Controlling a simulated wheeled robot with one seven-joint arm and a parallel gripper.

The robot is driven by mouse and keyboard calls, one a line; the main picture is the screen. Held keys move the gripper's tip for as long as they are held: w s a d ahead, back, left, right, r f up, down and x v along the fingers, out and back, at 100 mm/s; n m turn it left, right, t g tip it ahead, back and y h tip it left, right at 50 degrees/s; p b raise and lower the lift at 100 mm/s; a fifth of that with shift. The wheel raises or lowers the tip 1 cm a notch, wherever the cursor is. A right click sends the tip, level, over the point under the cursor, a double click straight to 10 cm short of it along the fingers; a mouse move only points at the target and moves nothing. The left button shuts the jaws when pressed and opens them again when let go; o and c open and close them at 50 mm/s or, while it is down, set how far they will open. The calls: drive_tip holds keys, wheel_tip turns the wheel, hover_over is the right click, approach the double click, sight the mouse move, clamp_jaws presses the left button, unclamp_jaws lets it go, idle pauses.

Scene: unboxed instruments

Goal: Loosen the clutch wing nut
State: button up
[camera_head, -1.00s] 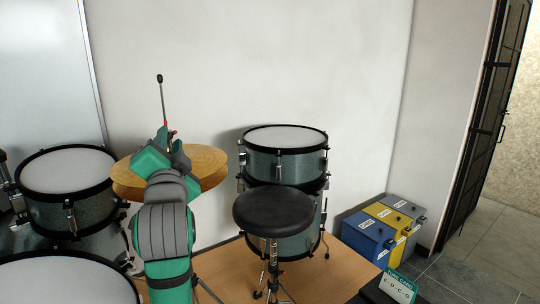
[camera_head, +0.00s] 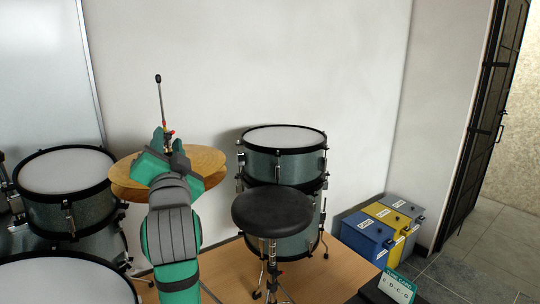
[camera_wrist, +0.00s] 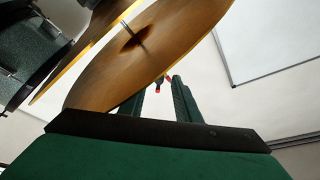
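The hi-hat cymbals (camera_head: 208,160) are a pair of gold-brown discs on a thin upright rod (camera_head: 160,100) with a dark top. A small red part, which looks like the clutch wing nut (camera_head: 169,133), shows on the rod just above my gripper (camera_head: 168,143). The clutch body is mostly hidden.
Drums stand at left (camera_head: 68,172) and behind the stool (camera_head: 284,140). A round black stool (camera_head: 272,212) stands right of my arm. Blue, yellow and grey boxes (camera_head: 368,238) sit by the right wall.

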drive_tip(key=shift+s+d, duration=0.1)
idle(0.4)
drive_tip(key=shift+v, duration=2.45)
drive_tip(key=shift+s+d+f, duration=0.1)
drive_tip(key=shift+s+d, duration=0.05)
drive_tip(key=shift+s, duration=0.35)
drive_tip(key=shift+w, duration=0.1)
